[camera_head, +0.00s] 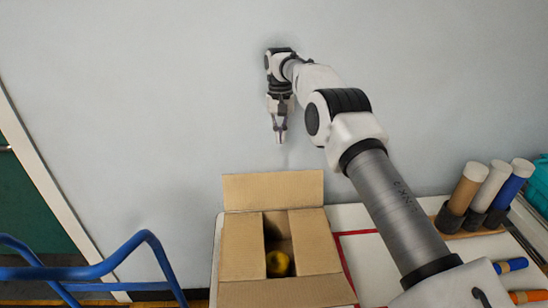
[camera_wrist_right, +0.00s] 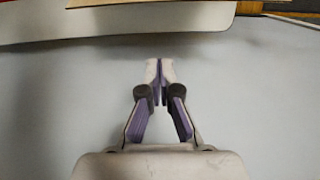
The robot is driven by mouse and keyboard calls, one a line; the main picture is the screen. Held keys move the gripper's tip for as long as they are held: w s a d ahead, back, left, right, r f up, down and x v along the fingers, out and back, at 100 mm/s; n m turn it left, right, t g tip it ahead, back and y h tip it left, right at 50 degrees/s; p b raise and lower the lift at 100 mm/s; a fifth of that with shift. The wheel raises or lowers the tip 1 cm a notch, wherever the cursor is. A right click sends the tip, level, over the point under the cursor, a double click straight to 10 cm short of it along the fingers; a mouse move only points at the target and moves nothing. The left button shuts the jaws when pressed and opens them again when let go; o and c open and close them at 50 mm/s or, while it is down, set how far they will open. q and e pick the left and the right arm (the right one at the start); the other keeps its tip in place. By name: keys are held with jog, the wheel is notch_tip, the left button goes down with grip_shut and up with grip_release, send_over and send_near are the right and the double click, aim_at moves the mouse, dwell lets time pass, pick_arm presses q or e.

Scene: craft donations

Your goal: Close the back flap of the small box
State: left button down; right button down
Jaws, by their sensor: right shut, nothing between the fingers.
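The side flaps lie inward over part of the opening, and the front flap (camera_head: 286,293) lies at the near side. My right gripper (camera_head: 280,139) is above and behind the back flap, pointing down, shut and empty, apart from the box. In the right wrist view its fingertips (camera_wrist_right: 159,62) meet. My left gripper is not in view.
The white table (camera_head: 371,262) has a red line on it. Brown, white and blue tubes (camera_head: 490,186) stand at the right, with blue and orange items in front. A blue rail (camera_head: 108,262) stands at the left. The grey wall (camera_head: 130,90) is close behind the box.

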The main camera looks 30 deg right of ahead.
aim_at(274, 191)
jog(key=s+a+f+p, duration=0.1)
jog(key=s+f+p, duration=0.3)
jog(key=f, duration=0.3)
jog(key=shift+s+a+f, duration=0.15)
jog(key=shift+a+f, duration=0.2)
jog(key=shift+a, duration=0.05)
jog(key=shift+s+r, duration=0.1)
